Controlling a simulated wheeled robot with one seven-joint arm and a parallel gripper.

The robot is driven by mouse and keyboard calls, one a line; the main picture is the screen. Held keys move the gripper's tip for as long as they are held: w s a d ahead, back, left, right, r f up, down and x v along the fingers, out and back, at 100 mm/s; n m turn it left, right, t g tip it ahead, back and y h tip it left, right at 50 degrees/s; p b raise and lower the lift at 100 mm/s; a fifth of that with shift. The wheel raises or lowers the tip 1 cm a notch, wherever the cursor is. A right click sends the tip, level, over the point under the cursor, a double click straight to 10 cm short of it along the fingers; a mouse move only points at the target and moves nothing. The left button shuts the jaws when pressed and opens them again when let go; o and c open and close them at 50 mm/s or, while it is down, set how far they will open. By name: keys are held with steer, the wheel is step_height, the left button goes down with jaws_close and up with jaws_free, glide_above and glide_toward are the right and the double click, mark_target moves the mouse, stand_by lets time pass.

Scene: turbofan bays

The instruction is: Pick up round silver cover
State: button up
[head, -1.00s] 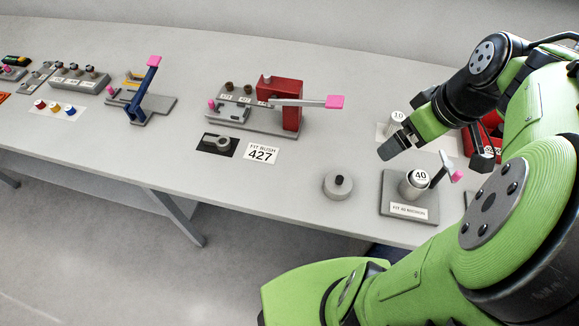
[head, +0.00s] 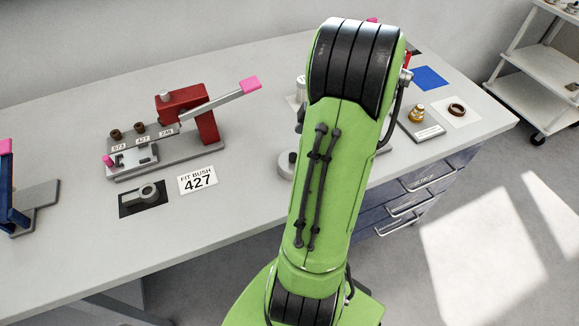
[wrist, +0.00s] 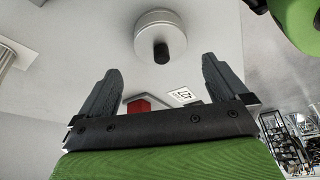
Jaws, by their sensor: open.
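The round silver cover (head: 286,168) is a low grey disc with a dark knob on top. It sits on the bench and is partly hidden behind my arm in the head view. In the wrist view the cover (wrist: 160,24) shows whole at top centre, with its knob pointing toward my gripper. My gripper (wrist: 160,72) is open and empty. Its two fingers are spread to either side of the knob's line, and the knob appears just beyond the fingertips, apart from them. In the head view the gripper is hidden by my arm.
A red press (head: 190,115) with a pink-tipped lever stands left of the cover. A FIT BUSH 427 card (head: 197,179) and a black pad with a grey part (head: 143,198) lie before it. A blue square (head: 430,78) and a brass part (head: 417,112) are at right.

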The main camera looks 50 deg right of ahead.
mark_target(293, 154)
steer(key=b+x, duration=0.2)
steer(key=x, duration=0.5)
steer(key=shift+w+a+f, duration=0.2)
steer(key=shift+w+f, duration=0.05)
steer(key=shift+r, duration=0.1)
steer(key=c, duration=1)
